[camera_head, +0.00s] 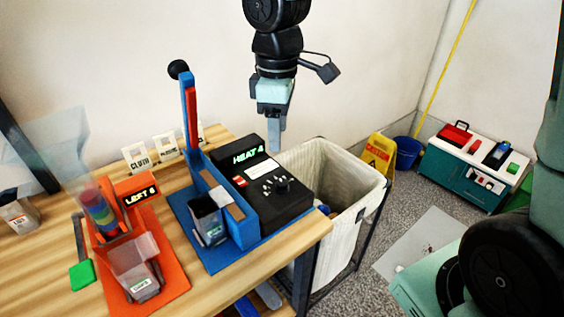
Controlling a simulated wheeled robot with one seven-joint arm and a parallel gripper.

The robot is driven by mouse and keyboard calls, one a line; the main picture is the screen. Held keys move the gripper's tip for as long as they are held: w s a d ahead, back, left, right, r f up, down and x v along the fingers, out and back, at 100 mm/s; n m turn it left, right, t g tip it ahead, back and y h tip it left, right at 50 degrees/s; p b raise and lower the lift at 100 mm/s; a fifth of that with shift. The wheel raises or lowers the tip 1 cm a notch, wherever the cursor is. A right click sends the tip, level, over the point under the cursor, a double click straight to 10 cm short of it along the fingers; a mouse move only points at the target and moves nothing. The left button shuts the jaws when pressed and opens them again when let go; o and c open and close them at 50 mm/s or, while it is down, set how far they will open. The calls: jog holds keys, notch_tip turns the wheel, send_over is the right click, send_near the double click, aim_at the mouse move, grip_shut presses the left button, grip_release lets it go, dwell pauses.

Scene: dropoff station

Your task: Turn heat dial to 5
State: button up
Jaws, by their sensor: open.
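The black heat box (290,212) stands at the right end of the wooden table, and its green display (248,154) reads "HEAT 4". The dark heat dial (280,187) sits on the box's sloped top with small white marks around it. My gripper (275,138) hangs pointing down above and behind the box, apart from the dial. It is open and empty, though its fingers overlap in this view.
A blue press with a tall lever (190,112) stands left of the box. An orange station (172,262) with a "LEFT 6" display is further left. A cloth bin (343,185) stands just right of the table. Air above the dial is clear.

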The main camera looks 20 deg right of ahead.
aim_at(282, 182)
jog(key=w+f, duration=0.1)
jog(key=f, duration=0.4)
jog(key=d+f, duration=0.1)
jog(key=f, duration=0.4)
jog(key=w+d+f, duration=0.1)
jog(key=f, duration=0.5)
jog(key=shift+w, duration=0.3)
jog(key=shift+c, duration=0.2)
jog(key=c, duration=0.9)
